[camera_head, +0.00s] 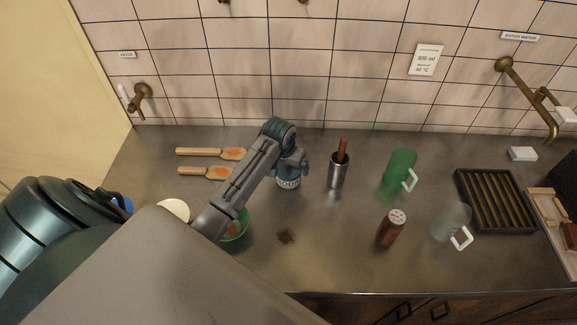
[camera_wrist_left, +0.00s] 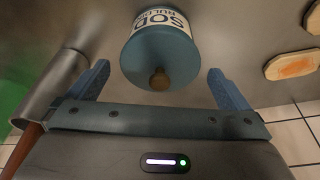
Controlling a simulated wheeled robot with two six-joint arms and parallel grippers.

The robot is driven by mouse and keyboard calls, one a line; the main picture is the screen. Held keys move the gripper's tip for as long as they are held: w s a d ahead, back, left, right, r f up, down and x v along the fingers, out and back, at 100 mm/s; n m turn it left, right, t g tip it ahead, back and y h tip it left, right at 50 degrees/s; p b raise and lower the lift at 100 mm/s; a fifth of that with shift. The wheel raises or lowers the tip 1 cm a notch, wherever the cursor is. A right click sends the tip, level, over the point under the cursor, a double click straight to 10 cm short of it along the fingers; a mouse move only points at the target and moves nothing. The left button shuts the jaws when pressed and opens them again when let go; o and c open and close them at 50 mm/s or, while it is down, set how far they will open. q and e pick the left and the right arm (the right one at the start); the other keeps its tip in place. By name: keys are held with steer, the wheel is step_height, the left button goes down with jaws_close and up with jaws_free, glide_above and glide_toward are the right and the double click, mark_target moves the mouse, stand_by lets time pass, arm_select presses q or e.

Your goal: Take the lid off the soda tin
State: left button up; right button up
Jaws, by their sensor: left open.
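The soda tin (camera_head: 288,184) stands on the counter near the middle in the head view, mostly covered from above by my left gripper. In the left wrist view its label (camera_wrist_left: 163,20) shows the letters "SOD". Its blue lid (camera_wrist_left: 150,55) is on the tin and has a round wooden knob (camera_wrist_left: 159,80). My left gripper (camera_head: 292,164) is over the tin. In the left wrist view its two blue fingers are spread wide on either side of the knob, with clear gaps and nothing between them touching. My right gripper is out of view.
A metal cup (camera_head: 338,172) with a brown handle stands close right of the tin. Wooden scoops (camera_head: 207,153) lie to the left. A green bowl (camera_head: 238,230) is partly under my arm. A green mug (camera_head: 399,168), brown jar (camera_head: 389,232) and clear mug (camera_head: 450,220) stand rightward.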

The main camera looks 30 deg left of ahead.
arm_select(q)
steer(key=c, duration=0.9)
steer(key=shift+c, duration=0.3)
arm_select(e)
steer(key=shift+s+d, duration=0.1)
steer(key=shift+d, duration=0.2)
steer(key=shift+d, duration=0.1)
arm_select(q)
steer(key=shift+r, duration=0.1)
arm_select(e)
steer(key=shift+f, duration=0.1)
arm_select(q)
steer(key=shift+r+b, duration=0.45)
steer(key=shift+b, duration=0.1)
steer(key=shift+b+v, duration=0.85)
steer(key=shift+v, duration=0.25)
steer(key=s+a+r+b, duration=0.1)
steer(key=s+b, duration=0.3)
steer(key=s, duration=1.1)
steer(key=shift+s+a+r, duration=0.25)
steer(key=shift+r, duration=0.15)
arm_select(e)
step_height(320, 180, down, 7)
